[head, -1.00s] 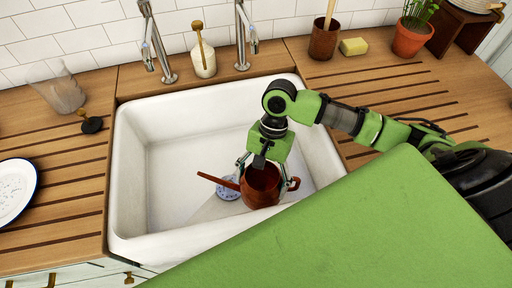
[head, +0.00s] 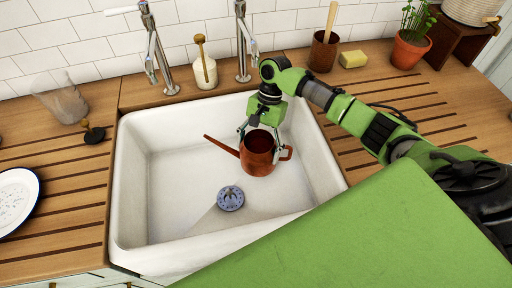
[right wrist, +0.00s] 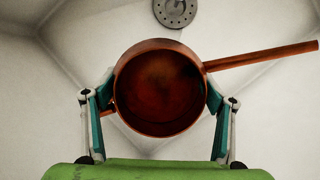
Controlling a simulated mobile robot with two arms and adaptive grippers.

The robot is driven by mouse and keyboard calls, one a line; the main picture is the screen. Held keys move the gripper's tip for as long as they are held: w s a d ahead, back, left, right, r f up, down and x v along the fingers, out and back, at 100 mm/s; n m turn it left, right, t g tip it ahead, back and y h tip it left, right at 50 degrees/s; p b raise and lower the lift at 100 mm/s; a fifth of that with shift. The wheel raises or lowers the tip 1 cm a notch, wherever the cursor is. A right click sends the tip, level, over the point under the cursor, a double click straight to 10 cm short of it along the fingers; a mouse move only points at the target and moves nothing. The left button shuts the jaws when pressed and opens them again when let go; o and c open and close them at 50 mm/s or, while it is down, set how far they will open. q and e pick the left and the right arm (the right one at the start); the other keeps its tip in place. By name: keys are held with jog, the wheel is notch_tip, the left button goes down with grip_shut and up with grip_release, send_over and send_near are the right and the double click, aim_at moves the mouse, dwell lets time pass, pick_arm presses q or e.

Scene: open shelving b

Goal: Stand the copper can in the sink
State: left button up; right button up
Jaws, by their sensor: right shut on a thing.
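The copper can (head: 258,155) is a reddish-brown watering can with a long spout to the left and a handle to the right. It is upright inside the white sink (head: 165,215), toward the back right in the head view. I cannot tell whether its base touches the sink floor. My right gripper (head: 261,137) is shut on it from above. In the right wrist view the fingers (right wrist: 160,105) press on both sides of the can (right wrist: 160,88), with its open top facing the camera. My left gripper is not in view.
The blue-grey drain strainer (head: 230,198) lies in front of the can, to its left. Two taps (head: 158,60) and a cream pot with a brush (head: 203,70) stand behind the sink. The left part of the sink floor is clear.

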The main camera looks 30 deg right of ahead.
aim_at(256, 149)
jog(key=w, duration=0.2)
jog(key=shift+w+d, duration=0.35)
jog(key=shift+f, duration=1.75)
jog(key=o, duration=1.3)
jog(key=shift+f, duration=0.1)
jog(key=b+v, duration=0.1)
jog(key=v, duration=1.1)
jog(key=shift+d, duration=0.1)
